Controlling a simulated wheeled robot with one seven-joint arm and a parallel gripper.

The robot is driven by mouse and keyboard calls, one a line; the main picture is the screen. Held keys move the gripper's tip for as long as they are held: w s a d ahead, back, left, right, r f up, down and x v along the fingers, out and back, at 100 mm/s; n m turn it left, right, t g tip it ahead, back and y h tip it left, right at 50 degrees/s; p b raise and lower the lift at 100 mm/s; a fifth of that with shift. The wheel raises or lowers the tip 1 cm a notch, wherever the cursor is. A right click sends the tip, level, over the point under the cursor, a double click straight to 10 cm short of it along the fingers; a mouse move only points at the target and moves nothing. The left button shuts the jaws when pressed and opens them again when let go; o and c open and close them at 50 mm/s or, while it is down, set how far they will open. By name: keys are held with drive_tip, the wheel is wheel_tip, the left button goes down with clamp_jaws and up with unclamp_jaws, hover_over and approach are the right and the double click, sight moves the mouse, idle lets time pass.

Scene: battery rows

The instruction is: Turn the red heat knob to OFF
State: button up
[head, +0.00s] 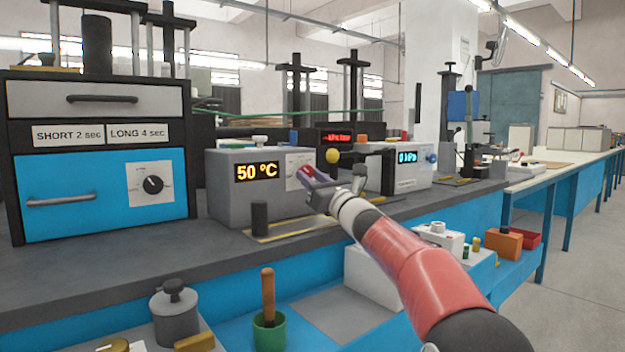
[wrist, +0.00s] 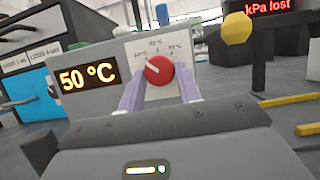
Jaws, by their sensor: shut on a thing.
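The red heat knob (wrist: 159,70) is on a white dial plate (wrist: 142,48) on the front of a grey box. Its white pointer line points to the upper left. Small marks are printed around it, too blurred to read surely. The box's display (head: 257,172) reads 50 °C, and the same display (wrist: 88,77) shows in the wrist view. My gripper (wrist: 160,84) is shut on the knob, with one purple-grey finger on each side of it.
A black dial (head: 153,184) is on the blue-fronted unit at the left. A yellow ball (head: 333,156) sticks up near my gripper. A second unit with a blue display (head: 407,157) stands to the right. A green cup (head: 268,334) is on the lower shelf.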

drive_tip(key=shift+n, duration=0.3)
drive_tip(key=n, duration=0.1)
drive_tip(key=n+g+y, duration=0.1)
drive_tip(key=n, duration=0.1)
drive_tip(key=n+g+y, duration=0.1)
drive_tip(key=n, duration=0.1)
drive_tip(key=shift+w+d, duration=0.15)
drive_tip(key=shift+d, duration=0.1)
drive_tip(key=n+g, duration=0.1)
drive_tip(key=n, duration=0.2)
drive_tip(key=n+g+y+p, duration=0.1)
drive_tip(key=n+g, duration=0.1)
drive_tip(key=n, duration=0.1)
drive_tip(key=shift+d+r+n+y+p, duration=0.1)
drive_tip(key=shift+r+n+y+p, duration=0.05)
drive_tip(key=shift+n+y+p, duration=0.15)
drive_tip(key=shift+n, duration=0.3)
drive_tip(key=o, duration=1)
drive_tip(key=shift+c, duration=0.2)
